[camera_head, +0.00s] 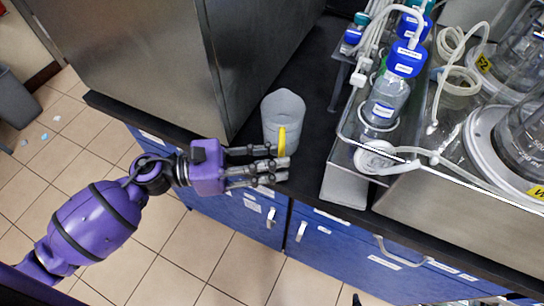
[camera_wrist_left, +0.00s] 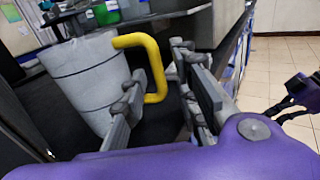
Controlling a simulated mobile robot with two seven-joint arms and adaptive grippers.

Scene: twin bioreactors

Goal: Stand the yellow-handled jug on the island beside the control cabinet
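The jug (camera_head: 283,112), pale and translucent, stands upright on the dark countertop (camera_head: 312,72) of the island, just right of the big steel cabinet (camera_head: 150,60). Its yellow handle (camera_head: 282,141) faces the front edge. In the left wrist view the jug (camera_wrist_left: 88,75) is at the left, and its handle (camera_wrist_left: 157,68) reaches between my fingers. My left gripper (camera_head: 280,165) is open at the handle, with a visible gap between its fingers and the handle. My right gripper (camera_wrist_left: 292,97) shows partly at the right of the left wrist view; its finger state is unclear.
Right of the jug stands a steel tray (camera_head: 345,185) with bottles, blue caps and tubing. Glass vessels (camera_head: 520,130) are farther right. Blue drawers (camera_head: 240,215) with handles lie below the counter edge. The tiled floor in front is open; a grey bin (camera_head: 14,98) stands far left.

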